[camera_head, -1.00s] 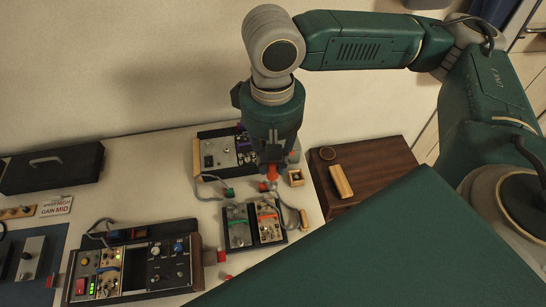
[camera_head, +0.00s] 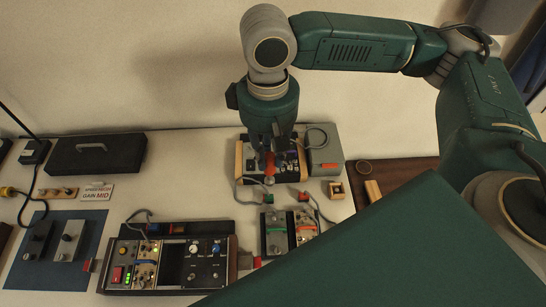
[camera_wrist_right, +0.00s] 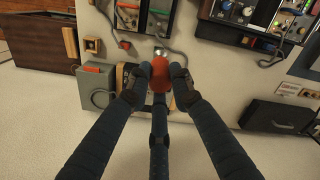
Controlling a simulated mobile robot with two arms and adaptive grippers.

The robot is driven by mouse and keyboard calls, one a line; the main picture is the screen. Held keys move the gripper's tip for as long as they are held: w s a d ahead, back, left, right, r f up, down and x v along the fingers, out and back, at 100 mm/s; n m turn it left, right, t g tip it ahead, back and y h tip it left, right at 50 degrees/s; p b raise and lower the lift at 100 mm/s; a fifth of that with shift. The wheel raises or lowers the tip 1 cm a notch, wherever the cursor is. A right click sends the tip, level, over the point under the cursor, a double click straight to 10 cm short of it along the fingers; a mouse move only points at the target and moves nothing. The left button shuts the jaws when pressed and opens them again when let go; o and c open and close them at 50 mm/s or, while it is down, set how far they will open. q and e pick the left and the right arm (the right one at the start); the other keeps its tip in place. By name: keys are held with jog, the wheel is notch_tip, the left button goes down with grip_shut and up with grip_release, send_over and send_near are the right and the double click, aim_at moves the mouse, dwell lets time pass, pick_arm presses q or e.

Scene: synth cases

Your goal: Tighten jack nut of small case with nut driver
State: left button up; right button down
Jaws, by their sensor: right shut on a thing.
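My right gripper (camera_head: 268,163) points down over the wood-sided synth unit (camera_head: 243,160) at the back of the bench. In the right wrist view its fingers (camera_wrist_right: 160,78) are closed around a red rounded thing (camera_wrist_right: 159,84), likely the nut driver's handle; its tip is not clear. My left gripper is not in view.
A wide synth case (camera_head: 172,284) stands at the front, with two small pedal-like units (camera_head: 275,238) to its right. Cables loop between units. A label reads GAIN MID (camera_head: 97,193).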

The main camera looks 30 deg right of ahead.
jog(key=shift+w+r+n, duration=0.15)
jog(key=shift+w+n, duration=0.3)
jog(key=shift+n, duration=0.05)
jog(key=w+d+f+n+p, duration=0.1)
jog(key=w+d+n+p, duration=0.15)
jog(key=w+n, duration=0.45)
jog(key=w+d+f+n+p, duration=0.15)
jog(key=w+n+p, duration=0.35)
jog(key=n, duration=0.5)
jog(key=w+d+f+n+p, duration=0.1)
jog(key=w+d+f+n, duration=0.2)
jog(key=n, duration=0.5)
jog(key=shift+w+d+f+n, duration=0.15)
jog(key=shift+d+f+n, duration=0.15)
jog(key=shift+d+f, duration=0.55)
jog(key=shift+a, duration=0.1)
notch_tip(320, 180, down, 6)
jog(key=shift+r+b, duration=0.1)
jog(key=shift+b, duration=0.7)
